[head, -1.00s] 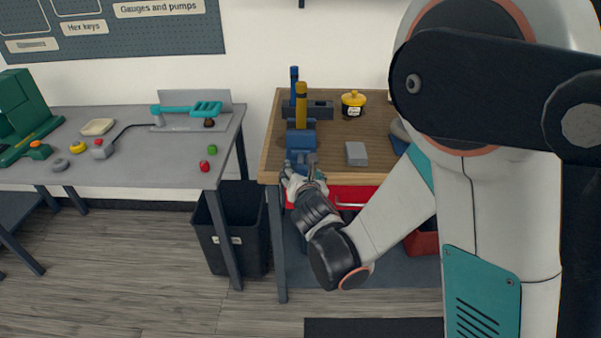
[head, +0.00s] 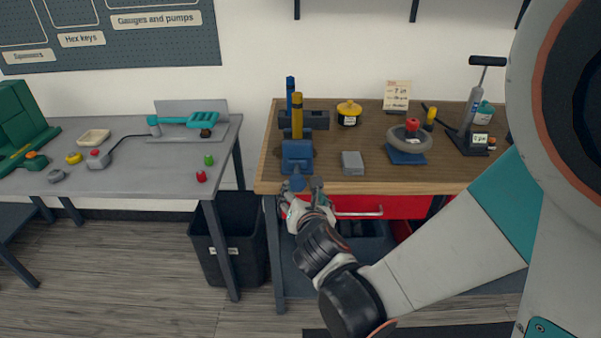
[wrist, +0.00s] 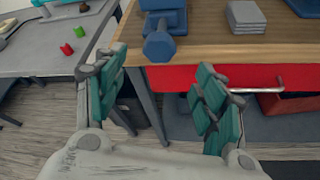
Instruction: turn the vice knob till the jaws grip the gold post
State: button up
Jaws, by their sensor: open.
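The blue vice (head: 297,153) sits at the front left of the wooden bench. Its blue knob (head: 298,183) faces the front edge and shows in the wrist view (wrist: 159,46) at top centre. The gold post (head: 298,112) stands upright behind the vice's front block; whether the jaws touch it is unclear. A blue post (head: 290,92) stands just behind it. My gripper (head: 301,190) is open and empty at the bench's front edge, close to the knob. In the wrist view its green-padded fingers (wrist: 161,68) are spread, with the knob beyond and between their tips.
A grey block (head: 352,163) lies right of the vice. A yellow pot (head: 349,112), a grey ring with a red knob (head: 408,140) and a pump (head: 474,115) stand on the bench. A red drawer (head: 375,206) is below. A grey table (head: 130,170) stands left.

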aim_at(297, 184)
jog(key=w+f+n, duration=0.1)
jog(key=w, duration=0.2)
jog(key=w+a+f+n+h, duration=0.1)
jog(key=w, duration=0.2)
jog(key=w+f+h, duration=0.1)
jog(key=w, duration=0.3)
jog(key=shift+a+f+n, duration=0.15)
jog(key=shift+f+n, duration=0.25)
jog(key=shift+w+f, duration=0.2)
jog(key=shift+w, duration=0.45)
jog(key=shift+c, duration=0.3)
jog(key=c, duration=1)
